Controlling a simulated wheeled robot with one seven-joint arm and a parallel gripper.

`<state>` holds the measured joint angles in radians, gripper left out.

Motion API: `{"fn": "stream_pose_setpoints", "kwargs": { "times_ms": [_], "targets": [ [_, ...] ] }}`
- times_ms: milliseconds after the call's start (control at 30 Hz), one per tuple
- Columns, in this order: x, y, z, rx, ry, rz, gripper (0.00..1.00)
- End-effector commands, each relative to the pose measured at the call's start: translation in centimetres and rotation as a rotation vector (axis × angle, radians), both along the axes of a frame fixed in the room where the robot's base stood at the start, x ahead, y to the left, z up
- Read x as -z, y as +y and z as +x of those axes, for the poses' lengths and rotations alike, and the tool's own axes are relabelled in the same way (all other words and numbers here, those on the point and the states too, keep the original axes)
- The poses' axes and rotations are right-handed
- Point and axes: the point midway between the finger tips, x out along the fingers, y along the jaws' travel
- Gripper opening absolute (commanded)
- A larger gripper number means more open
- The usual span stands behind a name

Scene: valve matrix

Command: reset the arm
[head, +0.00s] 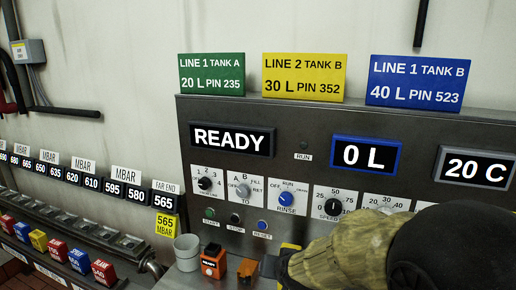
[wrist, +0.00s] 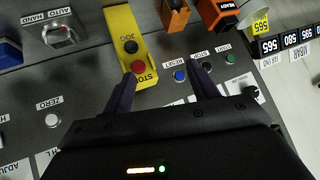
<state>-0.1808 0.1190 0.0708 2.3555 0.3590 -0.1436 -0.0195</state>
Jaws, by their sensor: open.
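My arm, in a tan sleeve with a black joint (head: 375,245), reaches in over the lower right of the head view and covers part of the control panel (head: 290,130). In the wrist view my gripper (wrist: 163,78) is open, its two dark fingers apart with nothing between them. The fingers point at the panel face near a yellow box (wrist: 128,30) with a black JOG button and a red STOP button (wrist: 138,67). The blue RESET button (wrist: 180,75) shows close to the right finger. In the head view the fingers are mostly hidden.
The panel shows a READY display (head: 232,139), a blue-framed 0 L display (head: 365,155) and a 20 C display (head: 475,168). Several knobs sit below. A grey cup (head: 187,252) and an orange READY block (head: 213,262) stand at the front. Green, yellow and blue signs stand on top.

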Motion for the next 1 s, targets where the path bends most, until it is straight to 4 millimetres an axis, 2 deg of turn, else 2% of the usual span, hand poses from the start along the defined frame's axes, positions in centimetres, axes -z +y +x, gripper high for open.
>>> {"fn": "stream_pose_setpoints", "kwargs": {
  "times_ms": [33,200,300,367,467,1000],
  "targets": [
    [0.3,-2.0,-2.1,-0.011,0.08,-0.034,0.59],
    [2.7,-7.4,-10.1,-0.059,0.369,-0.143,0.59],
    [3.4,-9.4,-13.6,-0.072,0.486,-0.181,0.59],
    [3.6,-10.0,-14.8,-0.075,0.526,-0.194,0.59],
    [3.8,-10.3,-15.6,-0.08,0.553,-0.203,0.59],
    [3.9,-10.2,-15.4,-0.08,0.549,-0.202,0.59]
  ]
}}
